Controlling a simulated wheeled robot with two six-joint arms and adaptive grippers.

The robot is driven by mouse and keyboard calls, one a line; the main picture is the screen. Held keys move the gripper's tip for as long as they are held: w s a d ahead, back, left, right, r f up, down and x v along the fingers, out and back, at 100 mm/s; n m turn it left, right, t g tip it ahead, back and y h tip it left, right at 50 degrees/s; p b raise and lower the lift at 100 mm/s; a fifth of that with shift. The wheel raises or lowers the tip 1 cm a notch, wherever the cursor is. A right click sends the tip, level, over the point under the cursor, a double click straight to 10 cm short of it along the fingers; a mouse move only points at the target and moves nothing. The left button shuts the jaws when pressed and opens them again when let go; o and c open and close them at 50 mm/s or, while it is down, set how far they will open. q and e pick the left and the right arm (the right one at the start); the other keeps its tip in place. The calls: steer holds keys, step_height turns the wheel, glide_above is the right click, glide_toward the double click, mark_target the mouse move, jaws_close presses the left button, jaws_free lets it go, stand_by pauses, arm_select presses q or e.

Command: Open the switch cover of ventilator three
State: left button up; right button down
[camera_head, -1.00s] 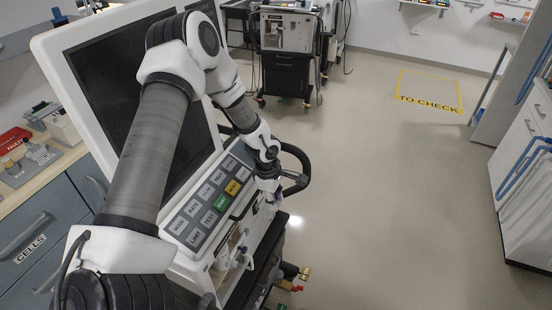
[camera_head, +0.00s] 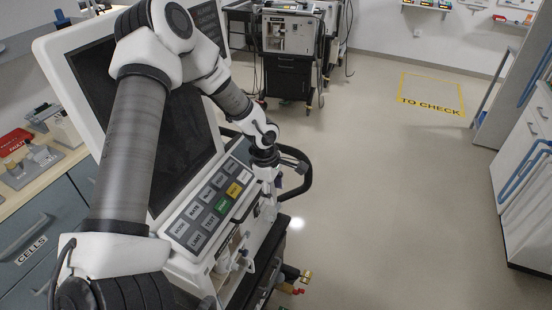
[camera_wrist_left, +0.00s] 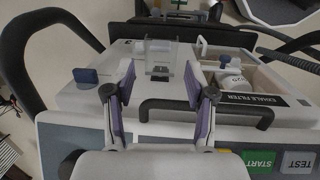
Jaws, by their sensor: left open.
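A ventilator (camera_head: 196,262) with a large dark screen (camera_head: 178,135) and a sloped button panel (camera_head: 205,212) stands in front of me. I cannot read a ventilator number on it. In the left wrist view a small clear cover (camera_wrist_left: 160,58) stands on the ventilator's light top face. My left gripper (camera_head: 284,178) is above the ventilator's front part in the head view. Its fingers (camera_wrist_left: 160,75) are open and empty in the left wrist view, spread to either side of the clear cover's near edge. I cannot tell whether they touch it. My right gripper is not in view.
In the left wrist view a blue knob (camera_wrist_left: 85,76) is left of the cover, and a white filter part (camera_wrist_left: 232,84) sits in a recess at right. A black handle (camera_wrist_left: 205,108) lies nearer. Another ventilator (camera_head: 290,38) stands behind. The floor at right is clear.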

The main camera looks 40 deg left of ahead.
arm_select(q)
step_height(320, 180, up, 7)
steer(key=shift+s+a+f, duration=0.15)
steer(key=shift+s+a, duration=0.2)
steer(key=shift+s, duration=0.05)
